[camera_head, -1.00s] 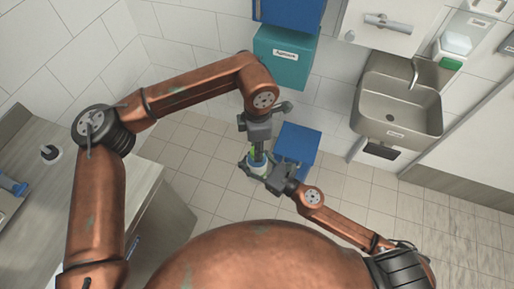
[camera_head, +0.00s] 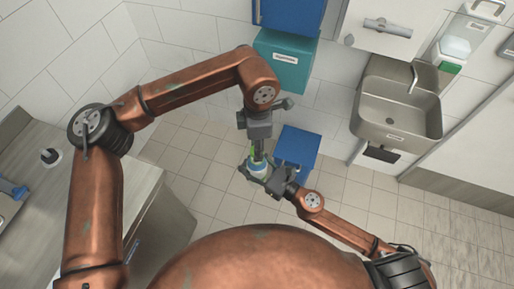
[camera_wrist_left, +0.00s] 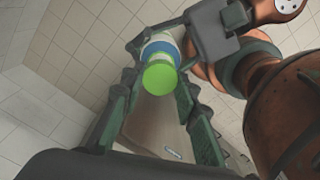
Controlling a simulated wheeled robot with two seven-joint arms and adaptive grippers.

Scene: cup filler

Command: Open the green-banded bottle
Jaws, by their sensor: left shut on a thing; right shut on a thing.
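The bottle (camera_wrist_left: 160,47), white and blue with a bright green end (camera_wrist_left: 160,79), sits between both grippers, in front of my body. In the head view it is small and partly covered (camera_head: 257,169). My left gripper (camera_head: 256,157) comes down from above and is shut on the green end, which faces its wrist camera. My right gripper (camera_head: 259,174) reaches in from the lower right and is shut on the bottle's body. I cannot tell whether the green end is apart from the body.
A blue box (camera_head: 298,144) stands on the tiled floor just behind the grippers. A teal box (camera_head: 283,62) and a metal sink (camera_head: 397,105) are at the far wall. A counter (camera_head: 120,190) is at left. Open floor lies on the right.

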